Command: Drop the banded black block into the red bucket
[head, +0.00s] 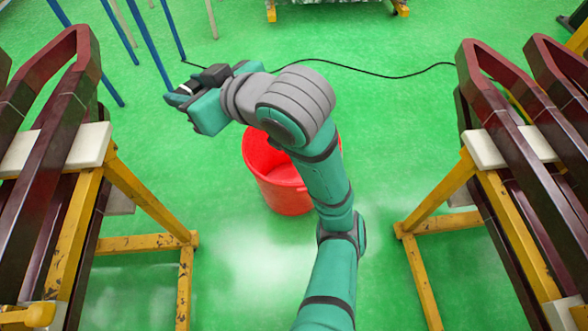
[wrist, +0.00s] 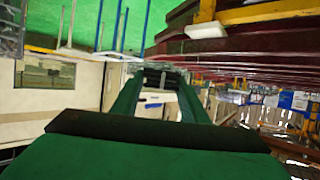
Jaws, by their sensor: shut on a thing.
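The red bucket (head: 283,192) stands on the green floor near the middle of the head view. My forearm covers part of its rim and opening. My gripper (head: 180,94) is held up, to the left of the bucket and beyond it in the picture, not over its opening. In the wrist view my gripper (wrist: 155,78) is shut on a small dark block with pale bands (wrist: 154,97), held between the fingertips. In the head view the block is small and mostly hidden by the fingers.
Blue poles (head: 150,40) rise near my gripper. A black cable (head: 390,76) crosses the floor. The floor around the bucket is clear.

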